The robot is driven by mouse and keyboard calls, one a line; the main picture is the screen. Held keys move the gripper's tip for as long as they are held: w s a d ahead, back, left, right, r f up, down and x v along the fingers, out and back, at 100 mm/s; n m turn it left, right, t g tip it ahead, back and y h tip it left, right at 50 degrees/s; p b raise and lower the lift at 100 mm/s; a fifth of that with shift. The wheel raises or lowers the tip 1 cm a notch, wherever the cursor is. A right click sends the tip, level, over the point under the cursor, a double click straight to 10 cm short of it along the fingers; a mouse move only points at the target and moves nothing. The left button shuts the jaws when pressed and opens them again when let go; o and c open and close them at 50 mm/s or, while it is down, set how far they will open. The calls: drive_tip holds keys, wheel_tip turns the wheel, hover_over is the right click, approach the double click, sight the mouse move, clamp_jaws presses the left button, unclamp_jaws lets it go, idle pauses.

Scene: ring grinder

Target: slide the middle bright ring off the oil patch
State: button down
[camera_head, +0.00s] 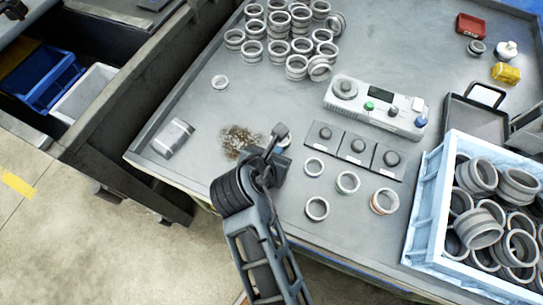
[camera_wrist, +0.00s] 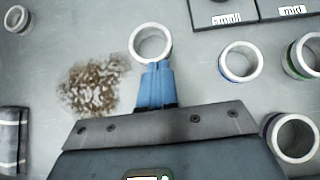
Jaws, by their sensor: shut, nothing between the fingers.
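A bright ring (camera_wrist: 134,44) lies flat just beyond my fingertips in the wrist view, at the upper right edge of the brown speckled oil patch (camera_wrist: 92,90). It looks mostly on bare metal; I cannot tell whether its rim still touches the patch. My gripper (camera_wrist: 156,66) is shut and empty, its blue fingers together at the ring's near rim, hiding a little of it. Contact is unclear. In the head view the patch (camera_head: 238,140) shows left of my gripper, and my arm hides most of that ring.
Another bright ring (camera_head: 220,82) lies farther back. Several rings, including a plain one (camera_head: 314,167), lie right of my gripper near labelled plates (camera_head: 357,146). A blue crate (camera_head: 425,215) of rings stands right, stacked rings (camera_head: 278,50) behind.

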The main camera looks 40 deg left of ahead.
drive_tip(key=w, duration=0.3)
drive_tip(key=w+a+p, duration=0.1)
drive_tip(key=w, duration=0.3)
drive_tip(key=w+a, duration=0.1)
drive_tip(key=w, duration=0.2)
drive_tip(key=shift+w+a+p, duration=0.25)
drive_tip(key=shift+w+p, duration=0.1)
drive_tip(key=shift+p, duration=0.05)
drive_tip(key=shift+s, duration=0.1)
